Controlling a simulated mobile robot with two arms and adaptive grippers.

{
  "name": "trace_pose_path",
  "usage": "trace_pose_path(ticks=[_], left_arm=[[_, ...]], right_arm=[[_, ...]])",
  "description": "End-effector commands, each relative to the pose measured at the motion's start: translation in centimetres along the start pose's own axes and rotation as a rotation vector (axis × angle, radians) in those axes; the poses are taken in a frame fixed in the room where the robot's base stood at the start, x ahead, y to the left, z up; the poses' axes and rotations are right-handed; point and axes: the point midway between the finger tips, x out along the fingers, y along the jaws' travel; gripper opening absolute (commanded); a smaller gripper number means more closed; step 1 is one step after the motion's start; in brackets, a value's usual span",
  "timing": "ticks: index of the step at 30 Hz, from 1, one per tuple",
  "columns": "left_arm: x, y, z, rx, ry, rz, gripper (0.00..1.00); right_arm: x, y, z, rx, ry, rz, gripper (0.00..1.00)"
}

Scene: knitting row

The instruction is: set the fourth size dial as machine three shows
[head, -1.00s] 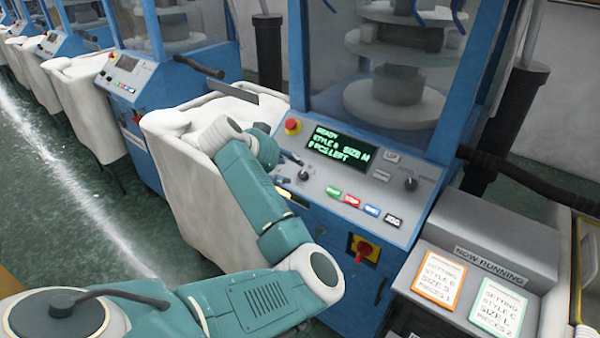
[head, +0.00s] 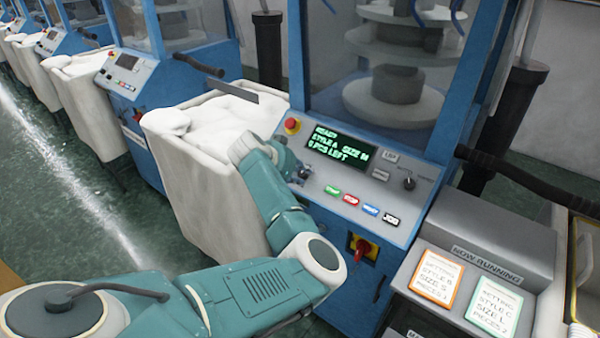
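The nearest knitting machine's grey control panel (head: 345,178) has a green-lit display (head: 341,147) that seems to read READY, SIZE M and PCS LEFT; the style letter is hard to read. A small dark dial (head: 304,173) sits at the panel's left, below the display. Another dark dial (head: 409,183) sits at the right end; its label is too small to read. My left gripper (head: 295,168) is at the left dial, mostly hidden behind my own wrist. I cannot tell whether its fingers touch or grip the dial. My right gripper is not in view.
A red emergency button (head: 292,125) is just above my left gripper. Coloured buttons (head: 351,199) line the panel's front, with a red switch (head: 362,247) below. Orange-edged (head: 437,278) and green-edged (head: 496,307) setting cards lie at right. A white bin (head: 195,150) stands left.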

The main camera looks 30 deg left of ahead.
Motion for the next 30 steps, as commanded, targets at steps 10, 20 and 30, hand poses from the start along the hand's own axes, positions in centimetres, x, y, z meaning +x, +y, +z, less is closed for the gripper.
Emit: trace_pose_path(ticks=[10,20,30], left_arm=[[-0.1,-0.2,-0.3,0.014,0.006,-0.004,0.0],[-0.3,-0.4,-0.2,0.138,0.004,0.009,0.0],[-0.1,-0.4,-0.1,0.383,0.015,0.039,0.0]], right_arm=[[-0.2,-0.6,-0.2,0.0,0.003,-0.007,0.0],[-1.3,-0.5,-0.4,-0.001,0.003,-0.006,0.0],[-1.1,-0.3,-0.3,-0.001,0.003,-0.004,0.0]])
